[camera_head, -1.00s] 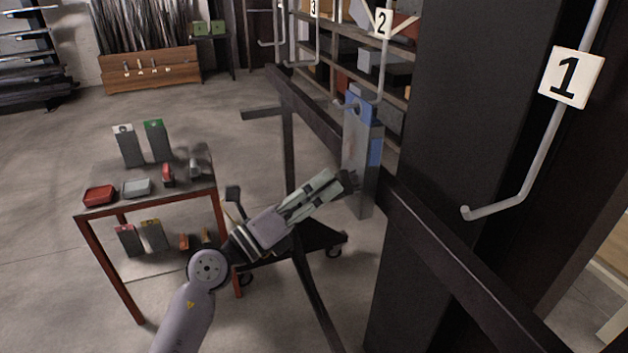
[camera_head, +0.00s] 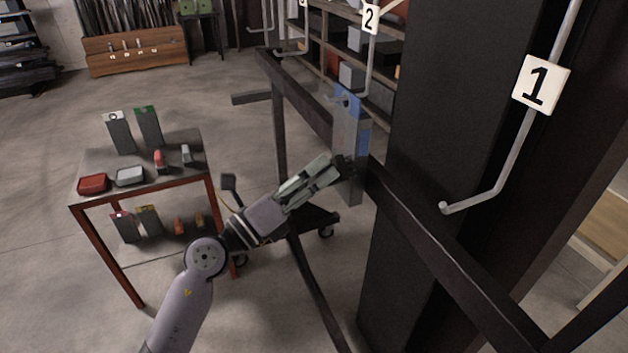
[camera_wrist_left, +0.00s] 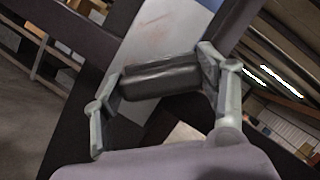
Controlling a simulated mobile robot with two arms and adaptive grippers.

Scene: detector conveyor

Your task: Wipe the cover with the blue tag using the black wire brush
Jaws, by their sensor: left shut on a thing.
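The cover with the blue tag (camera_head: 350,150) hangs upright by a hook at the dark rail, grey with blue at its top and side. In the left wrist view the cover (camera_wrist_left: 150,45) shows a pale face with faint reddish smears. My left gripper (camera_head: 337,170) is shut on the black wire brush (camera_head: 346,168), right at the cover's face. In the left wrist view the black brush (camera_wrist_left: 160,78) lies crosswise between the fingers, in front of the cover; I cannot tell whether it touches. My right gripper is not in view.
A dark rail (camera_head: 430,220) runs diagonally behind the cover, beside a thick black column (camera_head: 440,110). Hook sign 1 (camera_head: 541,85) is at the right. A red-framed table (camera_head: 140,185) with grey covers and small red and grey items stands left.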

